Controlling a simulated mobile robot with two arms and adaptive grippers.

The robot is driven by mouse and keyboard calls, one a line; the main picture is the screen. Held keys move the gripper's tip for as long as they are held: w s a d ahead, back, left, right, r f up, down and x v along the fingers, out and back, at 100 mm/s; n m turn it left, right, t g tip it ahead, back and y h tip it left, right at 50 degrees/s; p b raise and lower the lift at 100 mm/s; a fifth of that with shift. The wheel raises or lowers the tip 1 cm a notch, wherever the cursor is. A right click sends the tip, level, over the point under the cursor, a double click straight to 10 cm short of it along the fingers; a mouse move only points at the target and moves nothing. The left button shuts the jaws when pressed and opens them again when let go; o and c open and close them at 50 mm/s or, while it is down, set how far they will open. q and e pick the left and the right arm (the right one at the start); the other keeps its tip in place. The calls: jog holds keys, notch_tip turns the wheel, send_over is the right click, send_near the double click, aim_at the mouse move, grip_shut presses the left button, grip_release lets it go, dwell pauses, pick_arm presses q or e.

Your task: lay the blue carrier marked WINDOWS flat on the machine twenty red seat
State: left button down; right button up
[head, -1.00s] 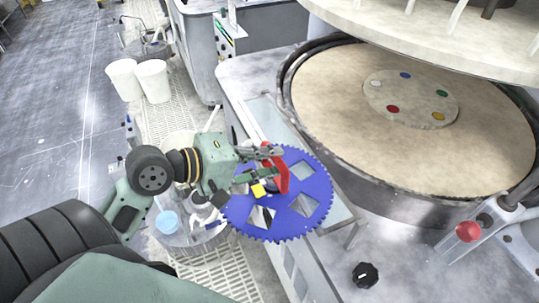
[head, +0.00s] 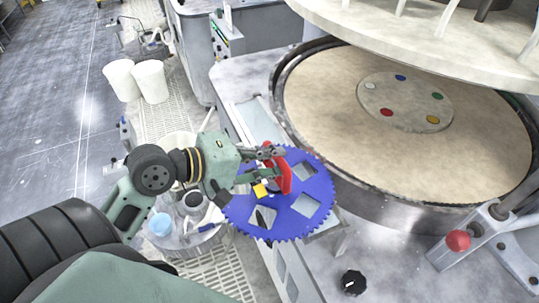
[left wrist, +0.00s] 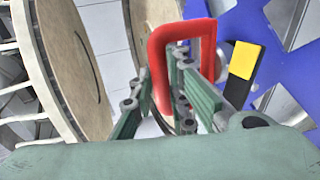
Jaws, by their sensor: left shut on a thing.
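The blue carrier (head: 285,208) is a toothed disc with square windows, a red handle (head: 284,180) and a yellow tag (head: 260,190). My left gripper (head: 270,164) is shut on the red handle; the left wrist view shows its fingers (left wrist: 178,88) at the handle (left wrist: 157,58). The carrier hangs tilted, left of the large tan platen (head: 320,130) and apart from it. The red seat mark (head: 387,112) is a dot on the platen's central disc (head: 405,100), beside white, blue, green and yellow dots. Any writing on the carrier is unreadable. My right gripper is out of view.
A pale upper plate (head: 430,35) with rods overhangs the platen's far side. A lever with a red knob (head: 458,240) and a black knob (head: 353,282) are at the front right. A round cart (head: 185,238) with a blue cup (head: 161,223) stands below my arm. White bins (head: 150,80) stand behind.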

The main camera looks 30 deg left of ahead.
pick_arm(q)
jog(key=shift+w+d, duration=1.5)
jog(key=shift+w, duration=3.8)
jog(key=shift+w+d, duration=1.45)
jog(key=shift+w, duration=3.9)
jog(key=shift+w+d, duration=1.5)
jog(key=shift+w, duration=3.8)
jog(key=w+f+b, duration=0.3)
jog(key=f+b, duration=0.1)
jog(key=f, duration=0.2)
jog(key=shift+d, duration=0.4)
jog(key=shift+f, duration=0.25)
jog(key=c, duration=1.6)
grip_release()
jog(key=shift+s+f, duration=0.15)
jog(key=shift+s, duration=0.05)
jog(key=shift+f, duration=0.15)
